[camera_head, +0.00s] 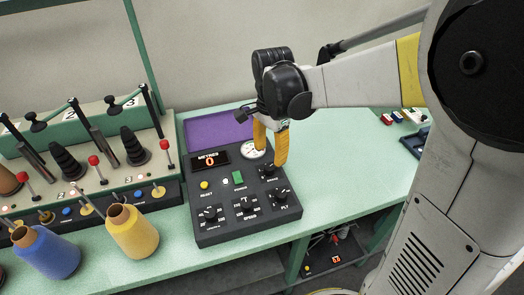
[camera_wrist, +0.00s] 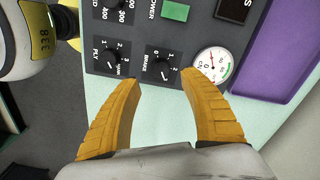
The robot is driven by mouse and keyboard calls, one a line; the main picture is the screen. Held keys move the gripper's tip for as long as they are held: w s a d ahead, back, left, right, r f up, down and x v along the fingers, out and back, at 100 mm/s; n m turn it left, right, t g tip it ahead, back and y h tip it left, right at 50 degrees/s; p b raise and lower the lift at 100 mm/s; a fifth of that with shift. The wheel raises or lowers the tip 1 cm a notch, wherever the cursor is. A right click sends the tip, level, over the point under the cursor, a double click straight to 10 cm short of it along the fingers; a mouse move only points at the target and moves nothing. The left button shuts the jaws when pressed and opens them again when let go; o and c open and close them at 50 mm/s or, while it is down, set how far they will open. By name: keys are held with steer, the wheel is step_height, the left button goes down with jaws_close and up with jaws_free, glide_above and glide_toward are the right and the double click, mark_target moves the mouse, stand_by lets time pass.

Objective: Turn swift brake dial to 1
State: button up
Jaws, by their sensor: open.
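The brake dial is a black knob with white numbers on the dark control panel (camera_head: 226,219). In the wrist view the brake dial (camera_wrist: 162,67) lies between my two yellow fingertips, beside the PLY dial (camera_wrist: 111,58). In the head view the brake dial (camera_head: 272,172) is just below my fingertips and partly hidden by one finger. My gripper (camera_head: 269,156) is open, pointing down over the panel; its fingers also show spread in the wrist view (camera_wrist: 160,78). I cannot tell whether the fingers touch the knob, and the pointer's setting is too small to read surely.
A round gauge (camera_wrist: 212,64) sits close to one finger. A purple pad (camera_head: 215,130) lies behind the panel. Yellow (camera_head: 134,232) and blue (camera_head: 47,250) thread cones stand left. Green tabletop (camera_head: 345,160) is clear right of the panel.

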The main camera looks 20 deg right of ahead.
mark_target(269, 167)
step_height(269, 167, down, 7)
steer(key=shift+w+r+b, duration=0.1)
steer(key=shift+r+b, duration=0.1)
steer(key=shift+b, duration=0.9)
jaws_close()
